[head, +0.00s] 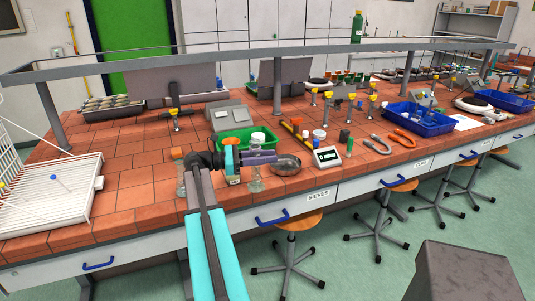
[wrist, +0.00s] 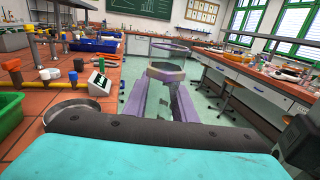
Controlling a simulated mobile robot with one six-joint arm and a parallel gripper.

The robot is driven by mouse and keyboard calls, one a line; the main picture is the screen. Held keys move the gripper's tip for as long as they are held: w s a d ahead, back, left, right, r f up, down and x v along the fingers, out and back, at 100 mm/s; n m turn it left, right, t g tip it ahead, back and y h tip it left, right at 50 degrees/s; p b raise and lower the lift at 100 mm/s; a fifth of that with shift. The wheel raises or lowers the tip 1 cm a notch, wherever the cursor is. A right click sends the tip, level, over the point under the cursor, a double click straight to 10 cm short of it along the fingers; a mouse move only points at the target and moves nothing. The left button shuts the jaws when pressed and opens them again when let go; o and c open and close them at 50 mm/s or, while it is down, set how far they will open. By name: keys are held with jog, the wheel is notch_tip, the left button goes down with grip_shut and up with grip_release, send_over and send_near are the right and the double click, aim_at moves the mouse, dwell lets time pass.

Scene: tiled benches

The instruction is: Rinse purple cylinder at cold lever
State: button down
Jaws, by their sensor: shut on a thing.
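My gripper (head: 276,156) is shut on the purple cylinder, above the front part of the tiled bench. In the wrist view the purple cylinder (wrist: 166,74) stands between the two purple fingers of my gripper (wrist: 166,100); its open clear rim and purplish collar show above them. In the head view clear glass (head: 256,176) with a wider foot shows below the fingers, probably the cylinder's lower part. I cannot tell whether its foot touches the bench. Fixtures with yellow knobs (head: 174,112) stand on the bench; I cannot identify a cold lever among them.
A steel bowl (head: 286,165) and a scale (head: 327,157) are to the right of my gripper. A green tray (head: 237,141) is behind it. A white drying rack (head: 45,197) is at the left. Blue trays (head: 425,125) are farther right. Stools (head: 298,224) stand along the front.

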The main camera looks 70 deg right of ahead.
jog(key=w+a+f+n+t+h, duration=0.3)
jog(key=w+a+n+t+h, duration=0.15)
jog(key=w+a, duration=1)
jog(key=w+a+f+n+t+h, duration=0.45)
jog(key=w+a, duration=0.75)
jog(key=w, duration=0.5)
jog(key=w+a+f+n+t+y, duration=0.1)
jog(key=a+t, duration=0.5)
jog(key=a, duration=0.7)
jog(key=w+a+f+n+t+y, duration=0.1)
jog(key=w+a+f+n+t, duration=0.2)
jog(key=a, duration=1.1)
jog(key=w+a+f+n+t+y, duration=0.2)
jog(key=w+a+n+t, duration=0.2)
jog(key=a, duration=0.9)
jog(key=n+t, duration=0.3)
jog(key=t, duration=0.2)
jog(key=shift+w+a+f, duration=0.2)
jog(key=shift+w+f, duration=0.15)
jog(key=shift+f, duration=0.05)
jog(key=shift+a, duration=0.1)
